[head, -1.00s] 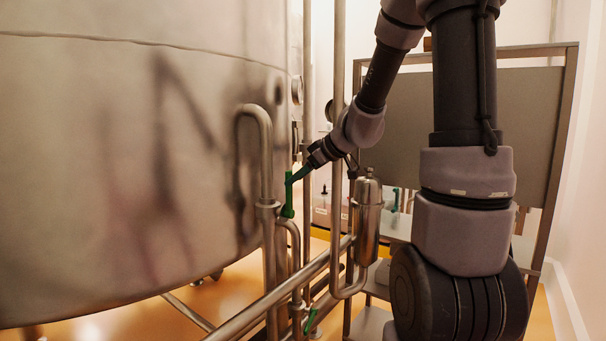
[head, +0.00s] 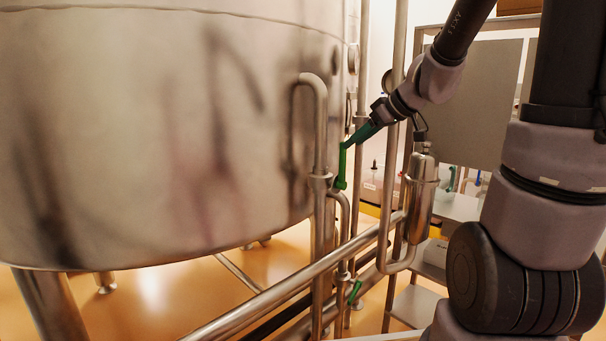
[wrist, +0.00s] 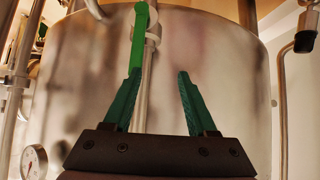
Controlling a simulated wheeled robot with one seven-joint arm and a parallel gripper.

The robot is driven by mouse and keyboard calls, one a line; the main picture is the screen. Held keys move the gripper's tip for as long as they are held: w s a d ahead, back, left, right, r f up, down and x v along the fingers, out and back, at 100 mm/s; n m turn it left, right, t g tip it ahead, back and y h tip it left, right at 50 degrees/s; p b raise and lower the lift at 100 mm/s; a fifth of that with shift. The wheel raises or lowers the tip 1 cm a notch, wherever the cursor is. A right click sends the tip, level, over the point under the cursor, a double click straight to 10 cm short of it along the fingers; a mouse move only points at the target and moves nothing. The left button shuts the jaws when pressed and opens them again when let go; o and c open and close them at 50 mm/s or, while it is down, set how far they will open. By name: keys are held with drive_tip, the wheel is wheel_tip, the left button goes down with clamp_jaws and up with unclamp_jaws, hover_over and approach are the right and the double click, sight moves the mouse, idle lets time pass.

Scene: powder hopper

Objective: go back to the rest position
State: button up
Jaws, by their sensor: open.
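My gripper (head: 358,135) is open, its teal fingers reaching down and left to the top of a green valve handle (head: 342,168) on the steel pipework in the head view. In the wrist view my gripper (wrist: 160,74) has its two fingers spread apart with nothing held between them. The green handle (wrist: 140,38) shows there just above and partly behind the left fingertip. Whether finger and handle touch I cannot tell.
The large steel tank (head: 150,130) fills the left. Vertical and slanting pipes (head: 318,130) and a steel canister (head: 421,195) stand close under my arm. A second green handle (head: 355,291) sits lower. A shelf (head: 455,208) stands behind. A dial gauge (wrist: 34,160) shows in the wrist view.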

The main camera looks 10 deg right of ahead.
drive_tip(key=s+d+r+m+h, duration=0.1)
drive_tip(key=s+r+m+h, duration=0.1)
drive_tip(key=s+m, duration=0.4)
drive_tip(key=s+d+r+m+h, duration=0.2)
drive_tip(key=s+m, duration=0.4)
drive_tip(key=s, duration=0.7)
drive_tip(key=shift+r, duration=0.75)
